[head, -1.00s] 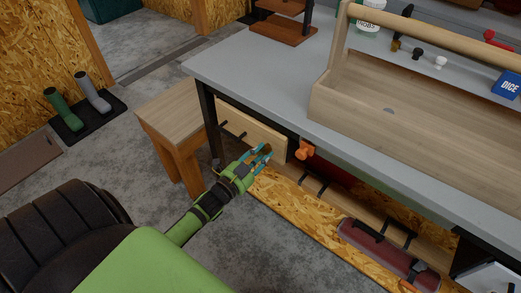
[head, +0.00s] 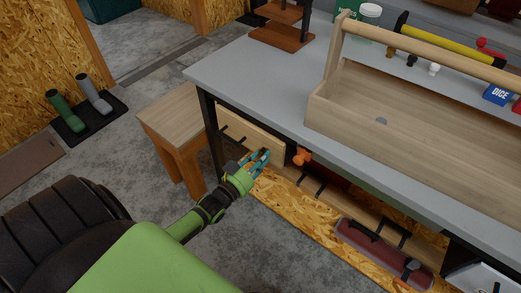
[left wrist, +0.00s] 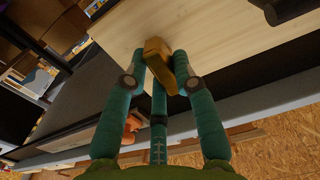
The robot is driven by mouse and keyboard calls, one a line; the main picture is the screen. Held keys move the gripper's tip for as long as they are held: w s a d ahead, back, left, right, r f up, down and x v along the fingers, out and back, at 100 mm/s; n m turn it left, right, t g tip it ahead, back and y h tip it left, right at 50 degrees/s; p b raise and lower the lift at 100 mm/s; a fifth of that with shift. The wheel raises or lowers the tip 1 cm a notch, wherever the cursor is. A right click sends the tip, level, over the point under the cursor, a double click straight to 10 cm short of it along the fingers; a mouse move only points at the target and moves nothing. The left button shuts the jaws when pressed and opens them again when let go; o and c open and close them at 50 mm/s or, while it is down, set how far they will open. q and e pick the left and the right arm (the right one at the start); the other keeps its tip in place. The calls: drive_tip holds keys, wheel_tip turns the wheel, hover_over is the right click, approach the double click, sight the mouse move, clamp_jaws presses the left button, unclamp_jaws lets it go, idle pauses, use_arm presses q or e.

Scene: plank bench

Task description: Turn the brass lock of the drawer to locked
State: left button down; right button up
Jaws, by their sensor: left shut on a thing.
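The brass lock (left wrist: 160,62) sits on the pale wooden drawer front (left wrist: 215,30), seen close up in the left wrist view. My left gripper (left wrist: 165,75) has its teal fingers on both sides of the lock's knob and is shut on it. In the head view the left gripper (head: 259,160) is at the right part of the drawer front (head: 247,132), under the bench top, and hides the lock. My right gripper is not in view.
The grey bench top (head: 240,75) overhangs the drawer. An orange object (head: 301,157) is just right of the left gripper. A wooden stool (head: 178,118) stands left of the bench. A wooden tool carrier (head: 400,125) stands on the bench.

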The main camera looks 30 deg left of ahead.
use_arm(q)
drive_tip(key=shift+r+n, duration=0.1)
drive_tip(key=shift+n, duration=0.4)
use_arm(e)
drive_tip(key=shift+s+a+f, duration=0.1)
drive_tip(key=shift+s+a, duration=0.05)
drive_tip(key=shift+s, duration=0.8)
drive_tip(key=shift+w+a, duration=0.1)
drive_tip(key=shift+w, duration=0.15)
use_arm(q)
drive_tip(key=c, duration=1)
unclamp_jaws()
drive_tip(key=shift+w, duration=0.1)
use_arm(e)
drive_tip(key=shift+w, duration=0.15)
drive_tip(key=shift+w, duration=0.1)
use_arm(q)
drive_tip(key=s, duration=0.8)
drive_tip(key=s+a, duration=0.1)
drive_tip(key=s, duration=0.3)
